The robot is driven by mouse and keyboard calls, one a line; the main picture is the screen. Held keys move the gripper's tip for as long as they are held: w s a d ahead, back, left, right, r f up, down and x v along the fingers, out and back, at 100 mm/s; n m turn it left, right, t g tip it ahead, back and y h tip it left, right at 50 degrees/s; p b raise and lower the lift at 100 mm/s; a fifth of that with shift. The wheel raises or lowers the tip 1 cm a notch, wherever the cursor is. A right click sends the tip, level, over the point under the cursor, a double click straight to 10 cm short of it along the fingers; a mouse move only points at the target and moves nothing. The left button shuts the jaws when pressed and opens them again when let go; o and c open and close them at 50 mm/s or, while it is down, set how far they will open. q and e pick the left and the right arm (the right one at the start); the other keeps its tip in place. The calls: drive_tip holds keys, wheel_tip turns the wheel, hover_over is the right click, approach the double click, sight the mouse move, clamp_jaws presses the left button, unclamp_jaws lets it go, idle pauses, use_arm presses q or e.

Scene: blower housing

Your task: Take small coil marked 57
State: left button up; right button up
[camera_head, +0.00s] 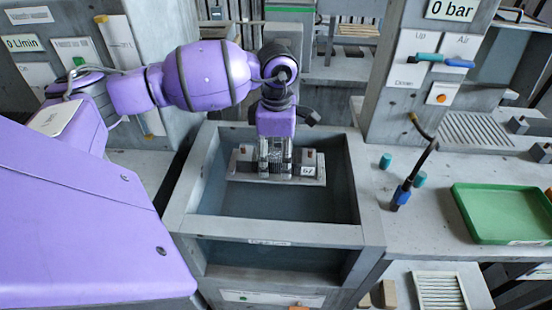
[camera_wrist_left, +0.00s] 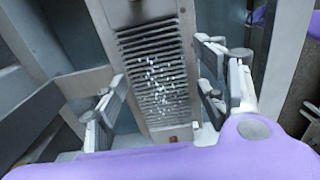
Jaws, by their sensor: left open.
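The small coil (camera_head: 312,181), a grey bar-like part with a small label that seems to read 57 or 67, is in the grey open-topped tank (camera_head: 345,234). My left gripper (camera_head: 275,172) comes down over the middle of the coil. In the left wrist view the coil (camera_wrist_left: 153,75) is a long grey piece with dark fins and white specks. It lies between the two spread fingers of my left gripper (camera_wrist_left: 163,100), with gaps on both sides. Whether the fingertips reach below its top is unclear. My right gripper is not in view.
A green tray (camera_head: 500,213) lies on the bench at right. A blue-and-black tool (camera_head: 402,192) stands beside the tank, with small teal pieces (camera_head: 385,161) near it. The tank's walls closely surround the gripper. A panel with a valve handle (camera_head: 428,57) stands behind at right.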

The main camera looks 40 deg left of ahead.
sight(277, 154)
use_arm(q)
drive_tip(key=shift+f, duration=0.1)
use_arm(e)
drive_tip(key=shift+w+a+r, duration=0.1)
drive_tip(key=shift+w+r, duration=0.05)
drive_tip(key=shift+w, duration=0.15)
use_arm(q)
drive_tip(key=c, duration=1.6)
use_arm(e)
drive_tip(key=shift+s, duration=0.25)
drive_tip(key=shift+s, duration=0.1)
